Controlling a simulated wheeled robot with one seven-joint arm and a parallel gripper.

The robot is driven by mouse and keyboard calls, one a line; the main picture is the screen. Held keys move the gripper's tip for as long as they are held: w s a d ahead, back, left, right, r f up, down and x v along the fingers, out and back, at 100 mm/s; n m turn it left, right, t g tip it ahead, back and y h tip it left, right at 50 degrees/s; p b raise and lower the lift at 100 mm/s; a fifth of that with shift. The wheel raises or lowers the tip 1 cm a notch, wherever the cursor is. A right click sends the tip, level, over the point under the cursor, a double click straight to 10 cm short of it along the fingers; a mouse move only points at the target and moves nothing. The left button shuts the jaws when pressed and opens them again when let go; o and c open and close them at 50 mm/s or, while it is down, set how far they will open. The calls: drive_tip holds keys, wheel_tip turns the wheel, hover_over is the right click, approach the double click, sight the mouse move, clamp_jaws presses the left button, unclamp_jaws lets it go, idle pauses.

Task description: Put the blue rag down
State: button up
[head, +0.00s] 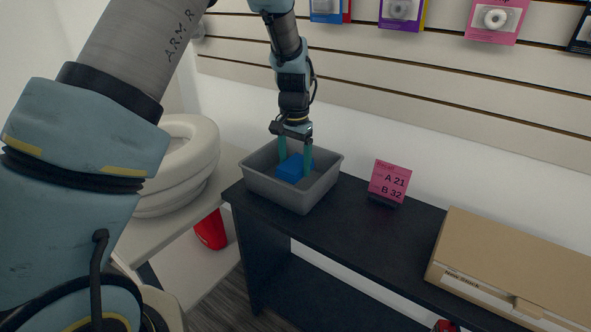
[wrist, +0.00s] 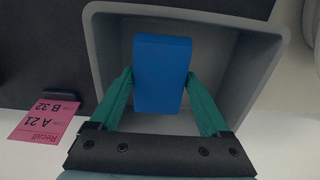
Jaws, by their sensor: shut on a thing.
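The blue rag (head: 291,168) is a blue block-like piece inside a grey bin (head: 322,186) on a dark table. My gripper (head: 295,164) reaches down into the bin from above, with its green fingers on either side of the rag. In the wrist view the rag (wrist: 161,72) sits between the green fingertips (wrist: 160,82), and the gripper is shut on it. The bin's grey wall (wrist: 100,55) surrounds it in that view. I cannot tell whether the rag touches the bin's floor.
A pink sign (head: 390,181) stands on the dark table (head: 345,222) right of the bin. A cardboard box (head: 510,262) lies farther right. Stacked white rings (head: 182,165) are at left, with a red object (head: 211,230) below. The tabletop between sign and box is clear.

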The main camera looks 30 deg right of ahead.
sight(295, 163)
drive_tip(key=shift+f+p, duration=0.6)
drive_tip(key=shift+f, duration=2.9)
drive_tip(key=shift+f, duration=0.15)
drive_tip(key=o, duration=1.2)
wheel_tip(295, 163, up, 12)
drive_tip(key=shift+r+b, duration=0.2)
drive_tip(key=shift+b, duration=0.75)
drive_tip(key=a+r+n+t, duration=0.15)
drive_tip(key=a+n, duration=0.25)
drive_tip(key=a, duration=1)
drive_tip(key=a+r+n+g, duration=0.15)
drive_tip(key=a+n, duration=0.25)
drive_tip(key=a, duration=1)
drive_tip(key=s+a+n, duration=0.1)
drive_tip(key=s+a, duration=0.1)
drive_tip(key=s+a+n+t, duration=0.1)
drive_tip(key=s+a, duration=0.2)
drive_tip(key=s+a+n, duration=0.1)
drive_tip(key=s+a, duration=0.1)
drive_tip(key=a, duration=0.1)
drive_tip(key=shift+s+a+r+t, duration=0.2)
drive_tip(key=shift+r+t, duration=0.1)
